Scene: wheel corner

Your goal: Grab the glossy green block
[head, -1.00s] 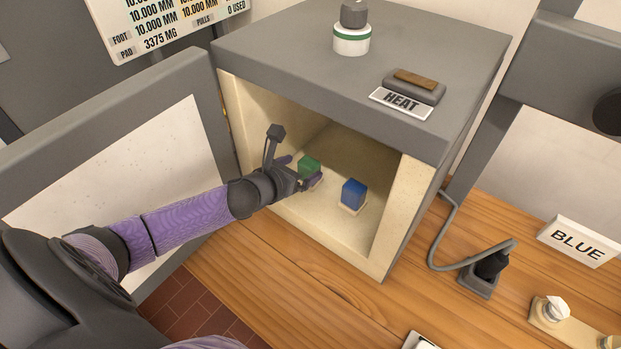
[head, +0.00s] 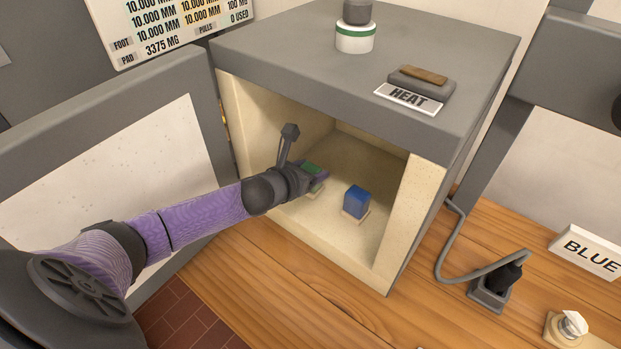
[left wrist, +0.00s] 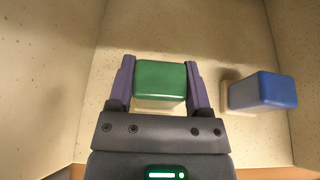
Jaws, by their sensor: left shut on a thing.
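The glossy green block (left wrist: 160,82) sits inside the open box between the two purple fingers of my left gripper (left wrist: 160,92) in the left wrist view. A pale base shows just under the block. The fingers are shut on its two sides. In the head view my left gripper (head: 315,181) reaches into the box, and only the top of the green block (head: 311,168) shows past it. My right gripper is not in view.
A blue block (head: 356,200) on a pale base stands to the right inside the grey box (head: 300,50); it also shows in the left wrist view (left wrist: 262,91). The box's right wall (head: 402,215) and the open door (head: 110,150) flank the opening.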

